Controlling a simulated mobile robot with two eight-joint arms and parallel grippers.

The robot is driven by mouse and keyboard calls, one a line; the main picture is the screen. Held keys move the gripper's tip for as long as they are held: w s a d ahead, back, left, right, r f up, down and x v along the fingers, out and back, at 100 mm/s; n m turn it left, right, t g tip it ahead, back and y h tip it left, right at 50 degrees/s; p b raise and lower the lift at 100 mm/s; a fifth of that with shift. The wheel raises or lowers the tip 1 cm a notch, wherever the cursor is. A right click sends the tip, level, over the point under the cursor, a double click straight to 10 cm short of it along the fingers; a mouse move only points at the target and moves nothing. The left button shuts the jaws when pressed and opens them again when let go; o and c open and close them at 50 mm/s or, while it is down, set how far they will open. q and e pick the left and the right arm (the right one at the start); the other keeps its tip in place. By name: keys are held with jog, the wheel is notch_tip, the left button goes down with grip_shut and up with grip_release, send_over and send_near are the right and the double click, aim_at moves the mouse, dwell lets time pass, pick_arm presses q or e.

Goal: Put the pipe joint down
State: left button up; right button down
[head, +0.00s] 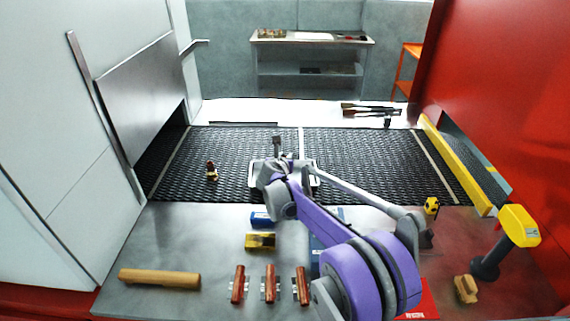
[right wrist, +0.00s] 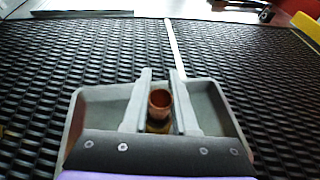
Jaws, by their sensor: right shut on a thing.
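Another small copper and brass joint (head: 211,172) stands on the belt at left. My left gripper is not in view.
A yellow bar (head: 455,165) edges the belt at right. Brushes (head: 370,109) lie behind.

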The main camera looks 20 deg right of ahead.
jog(key=shift+f, duration=1.3)
jog(key=shift+f, duration=0.15)
jog(key=c, duration=0.7)
grip_release()
jog(key=shift+r, duration=0.3)
jog(key=v, duration=1.2)
jog(key=shift+f+b, duration=0.2)
jog(key=shift+b, duration=0.1)
